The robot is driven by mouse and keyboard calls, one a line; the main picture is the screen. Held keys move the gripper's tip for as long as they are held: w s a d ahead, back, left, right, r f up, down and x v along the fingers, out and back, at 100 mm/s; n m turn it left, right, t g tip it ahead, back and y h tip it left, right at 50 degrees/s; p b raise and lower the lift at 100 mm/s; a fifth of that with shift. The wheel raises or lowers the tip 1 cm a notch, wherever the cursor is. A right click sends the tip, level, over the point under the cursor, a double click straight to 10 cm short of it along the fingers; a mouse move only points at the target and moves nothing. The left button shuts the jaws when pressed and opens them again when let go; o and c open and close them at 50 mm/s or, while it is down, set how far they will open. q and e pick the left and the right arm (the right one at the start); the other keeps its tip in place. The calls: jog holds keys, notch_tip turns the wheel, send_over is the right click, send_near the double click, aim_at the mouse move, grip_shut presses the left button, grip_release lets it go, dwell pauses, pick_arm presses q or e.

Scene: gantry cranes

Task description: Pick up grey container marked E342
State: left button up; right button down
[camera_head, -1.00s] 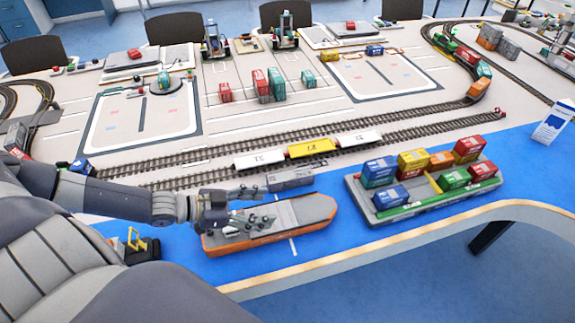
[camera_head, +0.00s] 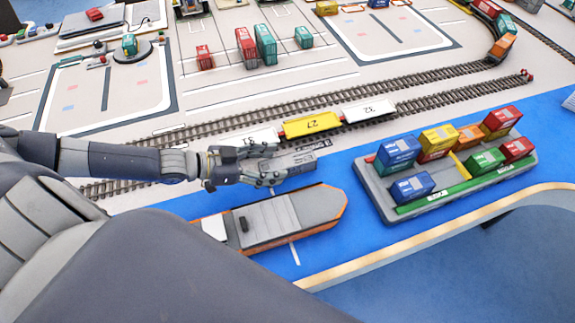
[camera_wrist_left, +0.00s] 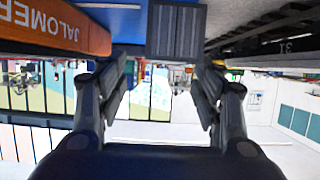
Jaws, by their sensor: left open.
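The grey container (camera_head: 302,162) lies on the blue strip between the wagons and the ship in the head view. My left gripper (camera_head: 278,164) is open at the container's left end, its fingers pointing right toward it. My right gripper is not in view.
A grey and orange ship (camera_head: 290,220) lies just in front of the gripper. Wagons, including a yellow one (camera_head: 312,125), stand on the track behind. A grey barge (camera_head: 376,200) with several coloured containers is to the right. Blue surface is free between ship and barge.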

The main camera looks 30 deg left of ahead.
aim_at(283, 162)
pick_arm(q)
jog(key=shift+w+d+f, duration=0.15)
jog(key=shift+w+f, duration=0.05)
jog(key=shift+w, duration=0.15)
jog(key=shift+w+d+f, duration=0.1)
jog(key=shift+w, duration=0.1)
jog(key=shift+w+d+f, duration=0.15)
jog(key=shift+w+d, duration=0.05)
jog(key=shift+w, duration=0.1)
jog(key=x, duration=0.3)
jog(key=shift+a+f, duration=0.15)
jog(key=shift+a, duration=0.1)
jog(key=shift+w+d+f, duration=0.1)
jog(key=shift+w+d, duration=0.05)
jog(key=shift+w, duration=0.1)
jog(key=shift+d+f, duration=0.1)
jog(key=c, duration=1.2)
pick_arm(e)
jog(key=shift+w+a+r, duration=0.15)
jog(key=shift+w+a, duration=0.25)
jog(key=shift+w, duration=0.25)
